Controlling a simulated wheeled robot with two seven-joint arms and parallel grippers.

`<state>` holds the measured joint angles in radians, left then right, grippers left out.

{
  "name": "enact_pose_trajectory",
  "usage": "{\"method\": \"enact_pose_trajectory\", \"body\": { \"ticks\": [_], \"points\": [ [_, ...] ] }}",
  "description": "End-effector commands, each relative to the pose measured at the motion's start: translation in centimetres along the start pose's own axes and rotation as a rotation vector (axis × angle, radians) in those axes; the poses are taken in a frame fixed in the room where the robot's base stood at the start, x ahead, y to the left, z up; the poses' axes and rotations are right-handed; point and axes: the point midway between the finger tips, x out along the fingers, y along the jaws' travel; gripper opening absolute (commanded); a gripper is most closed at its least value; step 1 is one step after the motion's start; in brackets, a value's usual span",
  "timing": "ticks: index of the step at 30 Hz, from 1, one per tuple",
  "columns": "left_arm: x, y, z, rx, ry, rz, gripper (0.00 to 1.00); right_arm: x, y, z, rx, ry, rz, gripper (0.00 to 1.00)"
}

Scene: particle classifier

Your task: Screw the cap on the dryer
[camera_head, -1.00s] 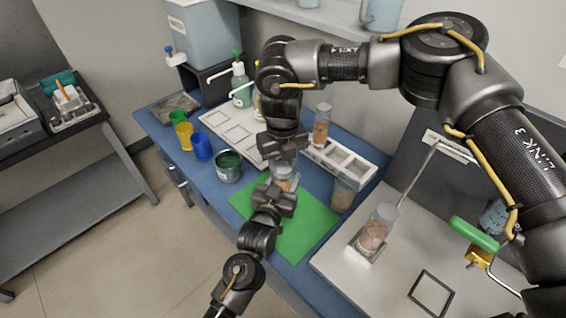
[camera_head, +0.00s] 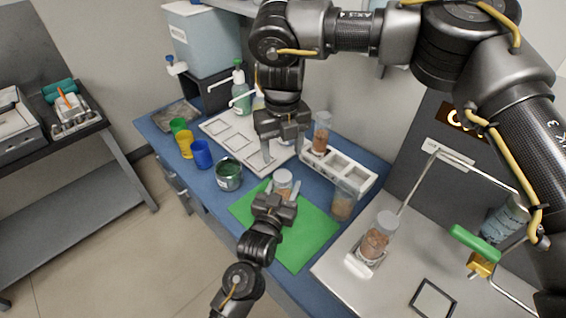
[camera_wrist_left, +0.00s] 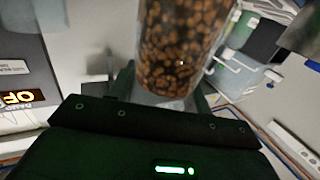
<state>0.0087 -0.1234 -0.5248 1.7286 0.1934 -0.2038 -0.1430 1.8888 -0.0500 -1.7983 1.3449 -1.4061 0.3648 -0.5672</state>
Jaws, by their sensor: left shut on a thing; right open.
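My left gripper (camera_head: 280,196) is shut on a clear jar (camera_head: 283,179) with a pale top, just above the green mat. In the left wrist view the jar (camera_wrist_left: 182,50) is full of brown particles and stands between the fingers. My right gripper (camera_head: 284,155) is open and empty, above and behind the jar, with its fingers apart and pointing down. The top of the jar is small in the head view, so I cannot tell how a cap sits on it. A grey machine (camera_head: 430,130) with a lit panel, reading OFF in the left wrist view (camera_wrist_left: 28,97), stands at the right.
A green mat (camera_head: 300,245) lies on the blue bench. A white rack (camera_head: 345,168) holds a jar (camera_head: 321,135); another jar (camera_head: 343,203) stands beside it. A jar (camera_head: 378,238) sits on the pale platform at right. Cups (camera_head: 202,155) and a can (camera_head: 229,174) are at left.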

Motion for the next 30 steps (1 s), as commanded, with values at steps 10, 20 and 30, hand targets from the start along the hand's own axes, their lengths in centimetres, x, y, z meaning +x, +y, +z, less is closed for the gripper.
{"method": "enact_pose_trajectory", "body": {
  "ticks": [10, 20, 30],
  "points": [
    [0.0, 0.0, 0.0, 0.0, 0.0, 0.0, 0.0, -3.7, 0.0, 0.0, 0.0, 0.0, 0.0, 0.61],
    [0.0, 0.0, 0.0, 0.0, 0.0, 0.0, 0.53, -3.8, 0.0, 0.0, -0.001, 0.0, 0.0, 0.61],
    [0.0, 0.0, 0.0, 0.0, 0.0, 0.0, 0.75, -3.8, 0.0, 0.0, 0.0, 0.0, 0.0, 0.61]
  ]
}}
